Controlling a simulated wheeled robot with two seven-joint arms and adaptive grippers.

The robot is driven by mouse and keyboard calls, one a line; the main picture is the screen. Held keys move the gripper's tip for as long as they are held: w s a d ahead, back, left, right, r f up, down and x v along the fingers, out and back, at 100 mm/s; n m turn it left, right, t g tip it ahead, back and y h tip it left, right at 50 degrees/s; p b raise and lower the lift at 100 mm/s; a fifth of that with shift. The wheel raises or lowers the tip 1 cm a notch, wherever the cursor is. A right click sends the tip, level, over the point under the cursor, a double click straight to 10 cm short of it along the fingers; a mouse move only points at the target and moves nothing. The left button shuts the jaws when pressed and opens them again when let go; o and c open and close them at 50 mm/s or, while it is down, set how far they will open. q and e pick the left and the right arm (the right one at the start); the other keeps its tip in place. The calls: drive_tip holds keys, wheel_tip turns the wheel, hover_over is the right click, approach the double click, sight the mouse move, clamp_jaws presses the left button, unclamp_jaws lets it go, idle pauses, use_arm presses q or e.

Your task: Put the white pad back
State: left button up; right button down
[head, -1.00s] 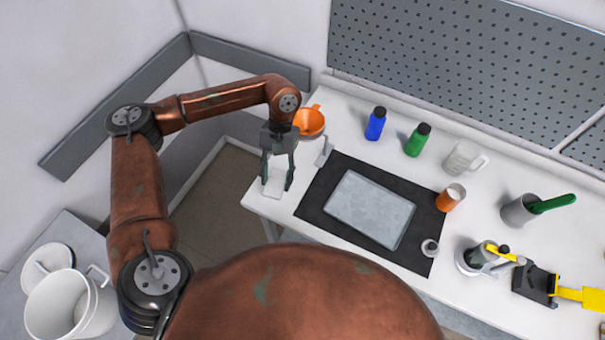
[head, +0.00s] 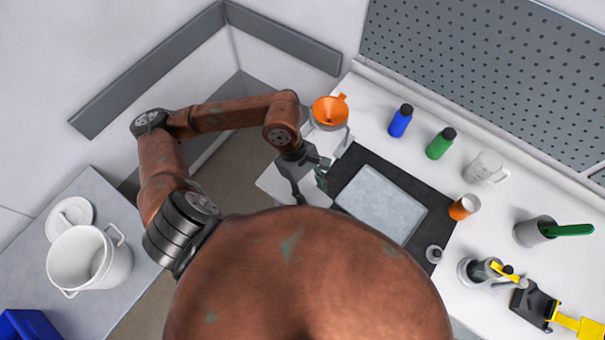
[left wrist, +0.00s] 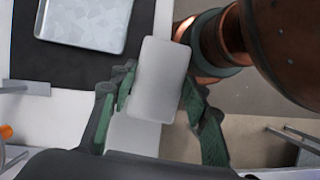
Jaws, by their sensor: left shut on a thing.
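The white pad (left wrist: 160,80) is a pale rounded rectangle between the green-padded fingers of my left gripper (left wrist: 160,112) in the left wrist view. The gripper is shut on it and holds it over the table edge, with floor visible beyond. In the head view my left gripper (head: 308,183) hangs by the table's left end, beside the black mat (head: 437,197). A grey metal tray (head: 380,205) lies on the mat. My right gripper is not in view.
An orange funnel (head: 329,111) stands behind my gripper. Blue (head: 400,121) and green (head: 441,143) bottles, a clear jug (head: 485,168) and an orange-and-white cup (head: 463,207) stand farther right.

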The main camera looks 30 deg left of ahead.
use_arm(q)
drive_tip(key=shift+s+d+r+n+t, duration=0.1)
drive_tip(key=shift+s+r+n+t, duration=0.25)
drive_tip(key=shift+n, duration=0.35)
drive_tip(key=shift+w+a+f, duration=0.15)
drive_tip(key=shift+w+a, duration=0.05)
drive_tip(key=w+a+f+p, duration=0.1)
drive_tip(key=w+a+f, duration=0.3)
drive_tip(key=w+a+f+p, duration=0.2)
drive_tip(key=w+a+f, duration=0.2)
drive_tip(key=w, duration=0.1)
drive_tip(key=shift+w+a+f, duration=0.1)
drive_tip(key=shift+a+f, duration=0.2)
drive_tip(key=shift+f, duration=0.1)
drive_tip(key=shift+w+a+f, duration=0.2)
drive_tip(key=shift+f, duration=0.2)
wheel_tip(320, 180, down, 3)
drive_tip(key=shift+r+p, duration=0.1)
drive_tip(key=shift+p, duration=0.65)
drive_tip(key=shift+f, duration=0.35)
drive_tip(key=o, duration=1)
